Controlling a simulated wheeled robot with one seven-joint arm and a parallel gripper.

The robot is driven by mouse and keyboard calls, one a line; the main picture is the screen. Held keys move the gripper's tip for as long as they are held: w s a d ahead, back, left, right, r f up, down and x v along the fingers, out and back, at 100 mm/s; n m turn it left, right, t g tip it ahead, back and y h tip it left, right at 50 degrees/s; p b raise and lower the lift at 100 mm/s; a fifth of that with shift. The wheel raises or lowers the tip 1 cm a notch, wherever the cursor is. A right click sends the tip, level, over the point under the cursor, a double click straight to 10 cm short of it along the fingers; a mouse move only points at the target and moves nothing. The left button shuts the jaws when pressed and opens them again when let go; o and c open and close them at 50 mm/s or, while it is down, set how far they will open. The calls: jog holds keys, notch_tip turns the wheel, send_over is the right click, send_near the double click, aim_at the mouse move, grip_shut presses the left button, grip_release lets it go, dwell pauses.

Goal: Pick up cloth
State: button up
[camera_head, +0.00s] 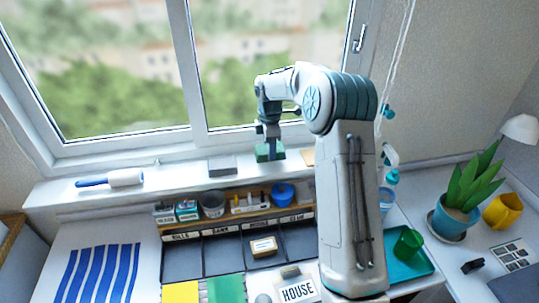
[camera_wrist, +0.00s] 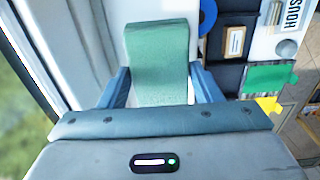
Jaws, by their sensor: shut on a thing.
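A green, flat cloth (camera_head: 270,152), seemingly folded into a block, is at the windowsill near the middle of the head view. It also shows in the wrist view as a green cloth (camera_wrist: 157,62) with a plain, slightly textured face. My gripper (camera_head: 268,141) is shut on it, with one blue-grey finger on each side in the wrist view. The cloth hangs below the fingers in the head view. I cannot tell whether its lower edge touches the sill.
The windowsill (camera_head: 60,190) holds a grey block (camera_head: 222,166) and a white roller with a blue handle (camera_head: 112,180). Below it stand a labelled sorting tray (camera_head: 225,254), a blue tub (camera_head: 283,193) and a teal tray (camera_head: 412,268). A potted plant (camera_head: 452,222) is at right.

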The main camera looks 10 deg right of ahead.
jog(key=s+d+r+b, duration=0.2)
jog(key=d+r, duration=0.5)
jog(key=d, duration=0.4)
jog(key=shift+d+r, duration=0.25)
jog(key=shift+o, duration=0.4)
